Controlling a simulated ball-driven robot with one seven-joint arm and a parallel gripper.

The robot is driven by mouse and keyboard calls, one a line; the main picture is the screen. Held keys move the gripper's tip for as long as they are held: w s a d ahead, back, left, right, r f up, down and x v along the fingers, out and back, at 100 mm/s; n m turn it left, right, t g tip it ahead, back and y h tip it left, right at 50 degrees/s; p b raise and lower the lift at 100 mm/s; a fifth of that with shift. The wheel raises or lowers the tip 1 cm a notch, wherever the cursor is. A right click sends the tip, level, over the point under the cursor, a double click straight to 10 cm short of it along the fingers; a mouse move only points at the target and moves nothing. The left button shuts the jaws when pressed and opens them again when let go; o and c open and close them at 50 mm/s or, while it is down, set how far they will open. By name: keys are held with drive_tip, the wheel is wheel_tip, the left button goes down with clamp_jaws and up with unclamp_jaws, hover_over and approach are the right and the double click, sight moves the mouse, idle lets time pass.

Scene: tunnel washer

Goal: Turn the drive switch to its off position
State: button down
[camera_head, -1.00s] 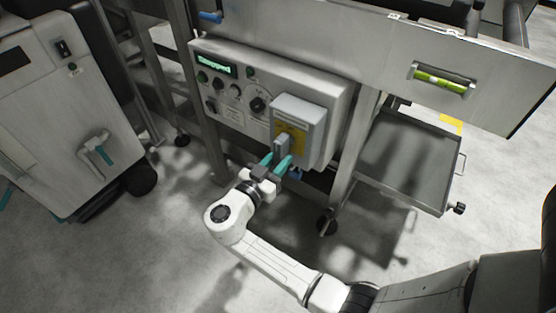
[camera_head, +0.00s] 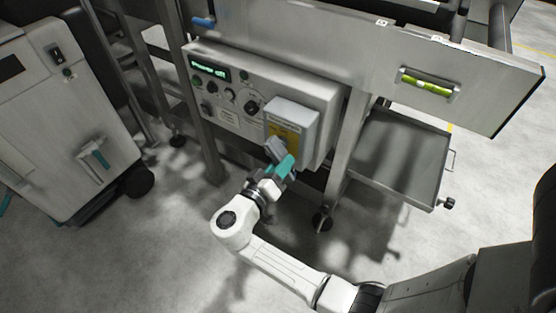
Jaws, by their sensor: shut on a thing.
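The drive switch is a grey handle (camera_head: 275,149) on the front of a grey box with a yellow label (camera_head: 284,134), at the lower right of the control panel. The handle is tilted, its upper end leaning left. My gripper (camera_head: 281,164), with teal fingers, is shut on the handle and is rolled to the same slant. The fingers hide the handle's lower part. The green display (camera_head: 210,69) on the panel reads "Power off".
The control panel (camera_head: 228,98) carries several knobs and buttons left of the box. A grey tray (camera_head: 399,186) sticks out at the right, beside a steel leg (camera_head: 346,150). A white cabinet (camera_head: 62,120) stands at the left. The floor between is clear.

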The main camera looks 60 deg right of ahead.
drive_tip(key=n+p, duration=0.1)
drive_tip(key=n, duration=0.1)
drive_tip(key=r+n+p, duration=0.1)
drive_tip(key=s+r+n+p, duration=0.1)
drive_tip(key=n+p, duration=0.1)
drive_tip(key=shift+n, duration=0.3)
drive_tip(key=shift+s+r+n+p, duration=0.1)
drive_tip(key=shift+r+n+p, duration=0.15)
drive_tip(key=shift+n+p, duration=0.7)
drive_tip(key=shift+s+r+n+p, duration=0.1)
drive_tip(key=shift+r+n+p, duration=0.15)
drive_tip(key=shift+n+p, duration=0.7)
drive_tip(key=shift+n+b, duration=0.3)
drive_tip(key=shift+n, duration=0.1)
drive_tip(key=c, duration=0.9)
unclamp_jaws()
drive_tip(key=a, duration=1.1)
drive_tip(key=shift+s, duration=0.15)
drive_tip(key=shift+d, duration=0.15)
